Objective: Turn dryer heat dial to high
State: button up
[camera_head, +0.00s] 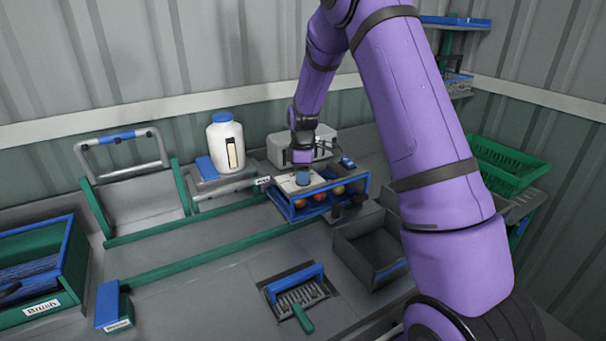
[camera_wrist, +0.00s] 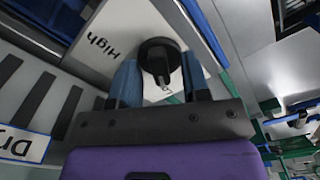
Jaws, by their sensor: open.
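The dryer (camera_head: 284,186) is a blue-framed box with a pale top panel and several red and yellowish tomatoes inside. Its heat dial (camera_wrist: 158,48) is a round black knob on the pale panel in the wrist view. The word "High" (camera_wrist: 103,43) is printed on the panel, left of the dial in that view. My gripper (camera_wrist: 160,68) is open, with one blue finger on each side of the dial. I cannot tell whether the fingers touch it. In the head view my gripper (camera_head: 302,178) is over the dryer top and hides the dial.
A white jar (camera_head: 226,143) and a grey box (camera_head: 284,148) stand behind. A grey open bin (camera_head: 362,252) is front right of the dryer. A green-handled brush (camera_head: 303,318) lies in front. Green crates (camera_head: 505,165) are at right, a brush box (camera_head: 75,262) at left.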

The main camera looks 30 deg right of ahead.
grip_shut()
